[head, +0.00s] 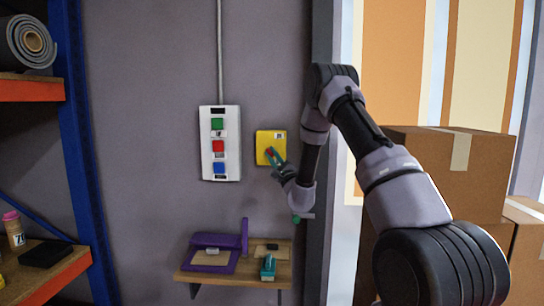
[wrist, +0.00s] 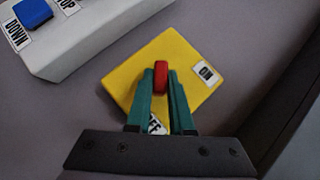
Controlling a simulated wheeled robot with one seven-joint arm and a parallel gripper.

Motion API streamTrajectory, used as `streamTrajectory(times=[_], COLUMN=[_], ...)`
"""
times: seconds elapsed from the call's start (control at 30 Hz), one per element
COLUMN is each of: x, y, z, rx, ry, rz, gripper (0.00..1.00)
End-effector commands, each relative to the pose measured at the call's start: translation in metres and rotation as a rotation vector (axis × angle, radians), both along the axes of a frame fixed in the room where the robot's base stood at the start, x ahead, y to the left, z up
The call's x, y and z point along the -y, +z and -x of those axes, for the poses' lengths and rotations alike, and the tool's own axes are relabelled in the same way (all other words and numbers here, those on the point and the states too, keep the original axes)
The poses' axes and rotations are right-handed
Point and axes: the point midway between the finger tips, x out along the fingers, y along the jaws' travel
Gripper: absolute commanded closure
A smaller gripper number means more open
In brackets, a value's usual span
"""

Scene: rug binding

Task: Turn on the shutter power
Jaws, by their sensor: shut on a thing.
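The yellow switch box (head: 265,138) is on the grey wall, right of the white button panel. In the wrist view the yellow box (wrist: 140,65) looks tilted, with a red switch handle (wrist: 161,76) at its middle. An ON label (wrist: 204,72) shows near its right corner. An OFF label (wrist: 155,124) is partly hidden behind my fingers. My gripper (wrist: 161,88) has its teal fingers closed on the two sides of the red handle. In the head view my gripper (head: 272,158) reaches the front of the box from the lower right.
The white panel (head: 207,142) with green, red and blue buttons is close at the left. Below is a small wooden shelf (head: 225,278) with a purple case (head: 212,255) and a teal-handled tool (head: 268,267). Cardboard boxes (head: 430,170) stand at the right, a blue rack (head: 82,150) at the left.

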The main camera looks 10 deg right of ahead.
Motion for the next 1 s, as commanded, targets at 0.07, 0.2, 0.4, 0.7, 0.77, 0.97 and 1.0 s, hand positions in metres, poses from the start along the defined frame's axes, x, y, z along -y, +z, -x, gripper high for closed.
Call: streamTrajectory(times=[0.07,0.2,0.4,0.7,0.77,0.97,1.0], x=[0.000,0.000,-0.001,0.000,0.000,0.004,0.006], y=[-0.002,-0.001,-0.001,0.000,-0.001,-0.009,-0.013], z=[0.000,0.000,0.000,0.000,0.000,0.012,0.018], rx=[-0.003,-0.001,-0.001,0.000,0.000,-0.002,-0.003], ry=[0.001,0.001,0.001,0.001,0.001,0.001,0.002], rz=[-0.004,-0.005,-0.005,-0.004,-0.004,-0.003,-0.004], gripper=[1.00,1.00,0.76,0.50,0.50,0.50,0.50])
